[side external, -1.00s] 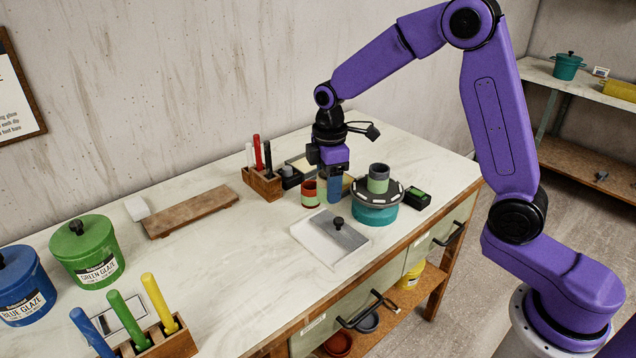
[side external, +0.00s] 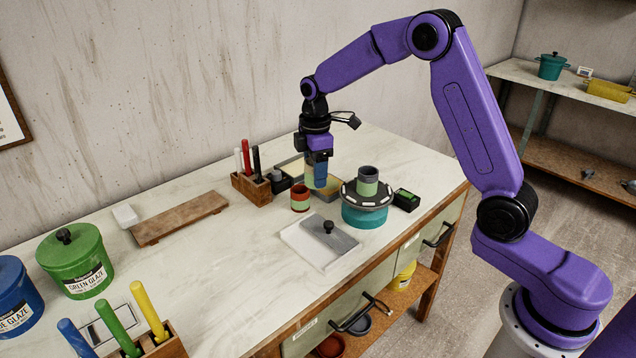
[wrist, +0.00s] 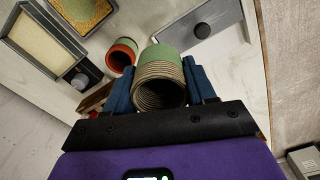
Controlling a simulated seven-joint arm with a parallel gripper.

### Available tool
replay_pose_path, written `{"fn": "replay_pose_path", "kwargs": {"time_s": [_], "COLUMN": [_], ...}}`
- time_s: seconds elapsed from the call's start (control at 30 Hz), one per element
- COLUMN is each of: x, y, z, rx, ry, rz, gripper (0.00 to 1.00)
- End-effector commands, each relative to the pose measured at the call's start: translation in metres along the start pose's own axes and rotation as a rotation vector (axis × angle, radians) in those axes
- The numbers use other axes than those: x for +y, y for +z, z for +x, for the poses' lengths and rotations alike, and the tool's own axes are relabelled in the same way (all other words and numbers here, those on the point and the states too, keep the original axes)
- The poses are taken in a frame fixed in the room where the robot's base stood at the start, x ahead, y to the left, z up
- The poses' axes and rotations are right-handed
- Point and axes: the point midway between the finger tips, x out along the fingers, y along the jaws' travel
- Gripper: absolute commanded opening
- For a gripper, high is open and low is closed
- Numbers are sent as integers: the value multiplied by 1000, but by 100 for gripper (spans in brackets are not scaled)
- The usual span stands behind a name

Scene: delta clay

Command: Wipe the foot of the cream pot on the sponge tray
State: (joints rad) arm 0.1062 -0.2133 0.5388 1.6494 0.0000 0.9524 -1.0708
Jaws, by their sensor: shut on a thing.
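My gripper (side external: 314,174) is shut on the cream pot (wrist: 162,85) and holds it above the back of the table. In the wrist view the pot has a ribbed cream inside and a green outer band, with one blue finger on each side. In the side view it shows as a small green and cream strip (side external: 308,176), partly hidden by the blue finger. A grey-rimmed tray (wrist: 108,12) with a yellow sponge surface is at the upper left of the wrist view, with a green patch on it. The pot is apart from it; its foot is not clearly seen.
A red and green pot (side external: 300,199) stands close in front. A turntable (side external: 364,212) bearing a grey-green pot (side external: 367,181) is to the right. A tool rack (side external: 251,187) and a dark jar (side external: 279,182) are to the left. A white board with a knobbed grey slab (side external: 320,242) lies in front.

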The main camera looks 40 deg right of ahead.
Motion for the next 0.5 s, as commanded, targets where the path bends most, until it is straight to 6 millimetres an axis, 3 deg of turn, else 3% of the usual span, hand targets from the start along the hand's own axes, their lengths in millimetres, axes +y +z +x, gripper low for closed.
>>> {"fn": "replay_pose_path", "kwargs": {"time_s": [0.03, 0.2, 0.4, 0.5], "x": [17, 66, 104, 115], "y": [7, 35, 66, 76], "z": [3, 10, 18, 20], "rx": [0, 0, 0, 0], "ry": [0, 0, 0, 0], "rz": [6, 5, 2, 0], "gripper": [35, 35, 35, 35]}}
